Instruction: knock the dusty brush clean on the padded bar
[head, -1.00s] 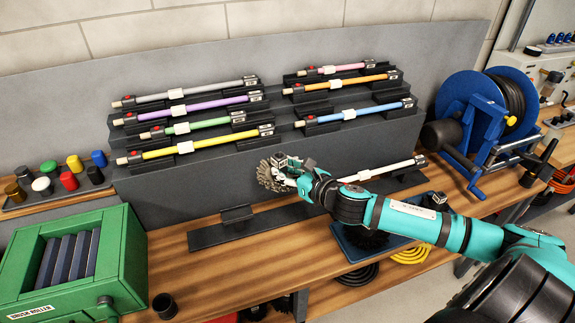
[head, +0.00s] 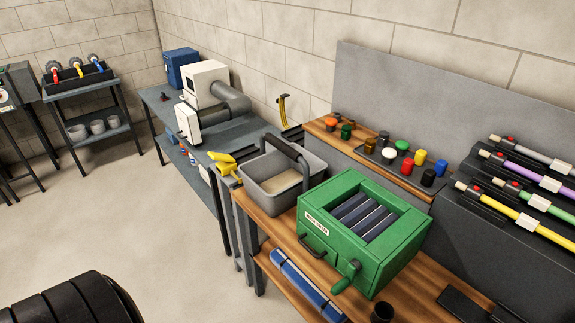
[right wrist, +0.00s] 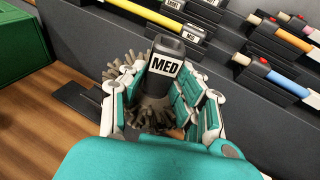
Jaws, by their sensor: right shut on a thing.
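The brush shows in the right wrist view, with a dark grey hub (right wrist: 168,50) labelled "MED" and shaggy grey-brown bristles. My right gripper (right wrist: 160,108) is shut on the brush, its teal and white fingers on both sides of the hub and bristles. The fingers hide part of the bristles. In the head view, a dark padded bar (head: 292,152) arches over a grey tub (head: 262,206) holding a sandy layer. The brush and both grippers are outside the head view.
A green brush roller box (head: 322,238) stands just right of the tub. A tray of coloured caps (head: 403,160) and racked rods (head: 515,208) lie further right. A yellow-handled tool (head: 222,160) is left of the tub. Open floor (head: 90,205) lies at left.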

